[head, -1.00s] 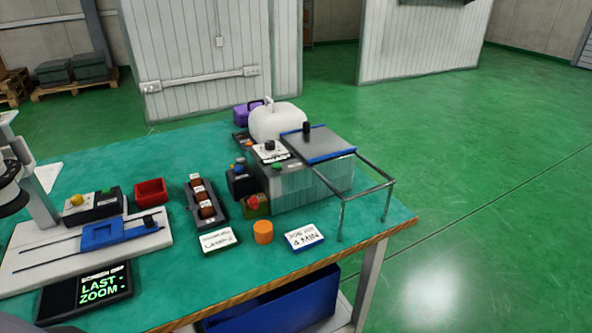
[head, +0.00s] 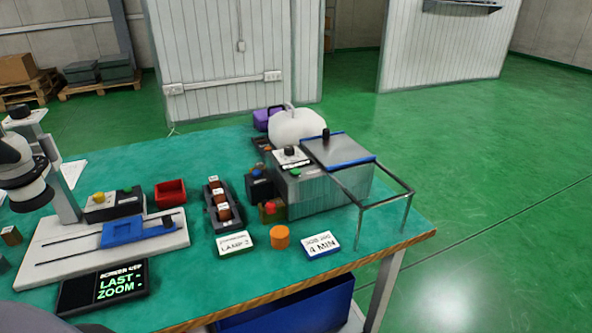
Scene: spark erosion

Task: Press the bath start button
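The bath (head: 322,194) is a grey box with ribbed sides at the back right of the teal table. A small green button (head: 295,172) sits on its front left top edge, below a white dial plate with a black knob (head: 290,151). It looks like the start button; its lettering is too small to read. A grey lid with blue edging (head: 338,151) and a black knob covers the right part of the bath. Neither of my grippers is in view, and nothing covers the green button.
A wire rack (head: 385,203) juts out right of the bath. In front stand an orange cylinder (head: 280,237), a "4 MIN" card (head: 319,246) and a lamp card (head: 235,244). A dark control box (head: 258,185) stands left of the bath. A stand with a slide (head: 120,235) fills the left.

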